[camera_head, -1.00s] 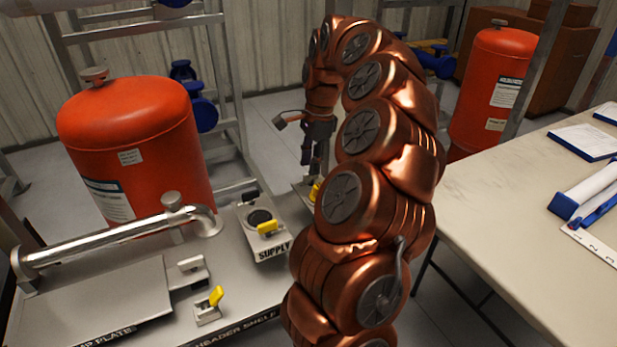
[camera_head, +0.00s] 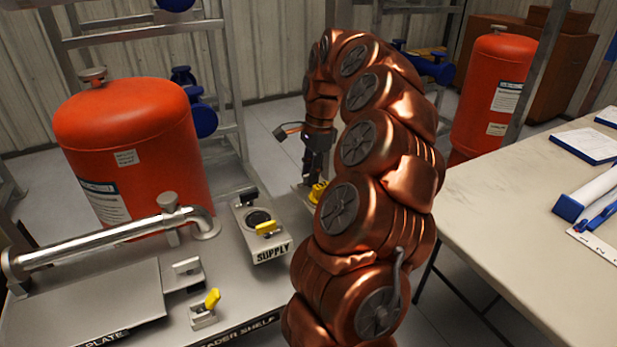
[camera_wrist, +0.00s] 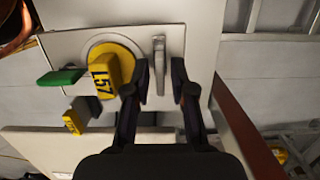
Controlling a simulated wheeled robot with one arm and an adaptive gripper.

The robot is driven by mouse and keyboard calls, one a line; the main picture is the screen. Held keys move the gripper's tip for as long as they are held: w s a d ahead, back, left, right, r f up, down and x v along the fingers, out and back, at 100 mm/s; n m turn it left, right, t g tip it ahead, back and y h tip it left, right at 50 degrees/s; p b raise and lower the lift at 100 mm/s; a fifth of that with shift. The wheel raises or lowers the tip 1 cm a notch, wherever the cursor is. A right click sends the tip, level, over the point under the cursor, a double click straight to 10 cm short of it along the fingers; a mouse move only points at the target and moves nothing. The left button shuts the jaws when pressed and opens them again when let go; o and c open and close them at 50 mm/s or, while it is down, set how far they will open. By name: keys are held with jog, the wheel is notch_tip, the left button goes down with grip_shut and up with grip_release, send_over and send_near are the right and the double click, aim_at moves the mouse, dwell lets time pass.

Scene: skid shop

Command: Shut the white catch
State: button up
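In the wrist view, a pale upright bar (camera_wrist: 160,66), which may be the white catch, stands on a light panel (camera_wrist: 205,38). My gripper (camera_wrist: 160,78) is open, with one dark finger on each side of this bar. Narrow gaps seem to show, and I cannot tell if either finger touches it. A yellow knob (camera_wrist: 106,75) with black lettering sits just left of the left finger. In the head view, my gripper (camera_head: 313,178) points down by a yellow part (camera_head: 318,192); my arm hides much of that spot, and the pale bar is not visible there.
A green handle (camera_wrist: 62,76) and a smaller yellow handle (camera_wrist: 76,117) lie left of the knob. The SUPPLY block (camera_head: 270,252), a yellow-levered catch (camera_head: 204,312) and a steel pipe (camera_head: 100,244) are left of my arm. A table (camera_head: 520,215) is on the right.

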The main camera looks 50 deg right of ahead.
grip_shut()
jog(key=shift+n+g+p, duration=0.3)
jog(key=shift+n+p, duration=0.2)
jog(key=shift+n, duration=1.2)
jog(key=shift+r, duration=0.1)
jog(key=shift+n, duration=0.6)
jog(key=shift+n+p, duration=0.5)
jog(key=shift+n, duration=0.6)
